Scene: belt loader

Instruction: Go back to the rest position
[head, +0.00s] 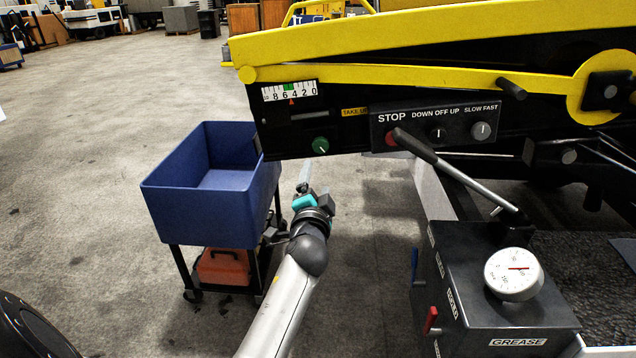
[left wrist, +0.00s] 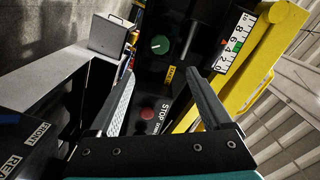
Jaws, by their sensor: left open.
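My left gripper (head: 304,180) is in front of the belt loader's side panel, just right of the blue bin, with its arm coming up from the bottom of the head view. In the left wrist view the left gripper (left wrist: 160,76) has its two fingers spread wide, with nothing held between them. The green knob (left wrist: 160,44) and the red stop button (left wrist: 147,113) show beyond the fingers, apart from them. My right gripper is not in view.
The blue bin (head: 165,200) stands on a cart over an orange toolbox (head: 223,267). The control panel (head: 437,128), lever (head: 455,172) and grease box (head: 470,325) with a gauge (head: 513,274) are at the right. Concrete floor (head: 90,130) is open at the left.

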